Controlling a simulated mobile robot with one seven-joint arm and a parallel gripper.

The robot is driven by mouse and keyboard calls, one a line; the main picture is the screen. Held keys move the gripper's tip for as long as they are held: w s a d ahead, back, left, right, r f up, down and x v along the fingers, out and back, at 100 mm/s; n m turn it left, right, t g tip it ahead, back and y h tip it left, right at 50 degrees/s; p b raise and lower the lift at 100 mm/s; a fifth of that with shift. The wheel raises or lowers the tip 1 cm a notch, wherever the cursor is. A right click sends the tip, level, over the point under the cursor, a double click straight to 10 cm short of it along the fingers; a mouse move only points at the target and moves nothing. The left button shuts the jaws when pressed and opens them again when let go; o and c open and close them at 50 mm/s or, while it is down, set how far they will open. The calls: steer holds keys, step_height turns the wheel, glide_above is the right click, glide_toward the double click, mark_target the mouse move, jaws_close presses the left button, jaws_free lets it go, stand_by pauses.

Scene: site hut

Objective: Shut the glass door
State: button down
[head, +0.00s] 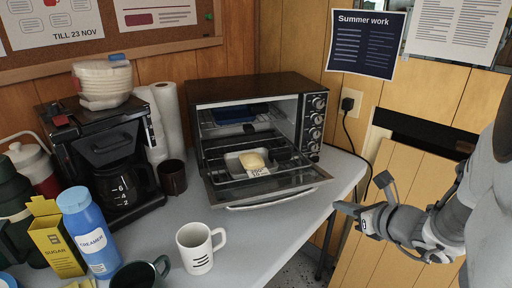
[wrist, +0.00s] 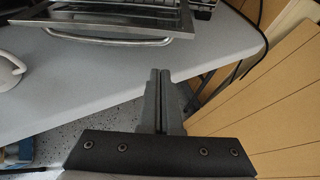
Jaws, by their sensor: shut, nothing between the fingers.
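The glass door (head: 268,187) of the toaster oven (head: 248,92) is folded down and open. It reaches out low over the front part of the table, with a metal handle (head: 275,200) along its front edge. A tray with a pale bread-like item (head: 254,160) shows inside the oven. My gripper (head: 340,208) is shut and empty, right of the door and just past the table's right edge, apart from the door. In the wrist view the shut fingers (wrist: 160,74) point toward the table edge, and the door's handle (wrist: 118,42) shows up and to the left.
A white mug (head: 197,251) stands in front of the door on the table (head: 262,240). A coffee maker (head: 105,160), a brown cup (head: 172,177) and a blue creamer bottle (head: 88,235) stand to the left. A black cord (head: 352,140) hangs from the wall socket behind my gripper.

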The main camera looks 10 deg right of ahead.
steer(key=shift+h, duration=0.3)
steer(key=p+x, duration=0.1)
steer(key=x, duration=0.2)
steer(key=p+x, duration=0.2)
steer(key=x, duration=0.1)
steer(key=w+d+r+p+x, duration=0.1)
steer(key=p+x, duration=0.1)
steer(key=x, duration=0.1)
steer(key=shift+s+d+r, duration=0.1)
steer(key=shift+s+d, duration=0.05)
steer(key=shift+r, duration=0.5)
steer(key=shift+r+p, duration=0.1)
steer(key=shift+p, duration=0.3)
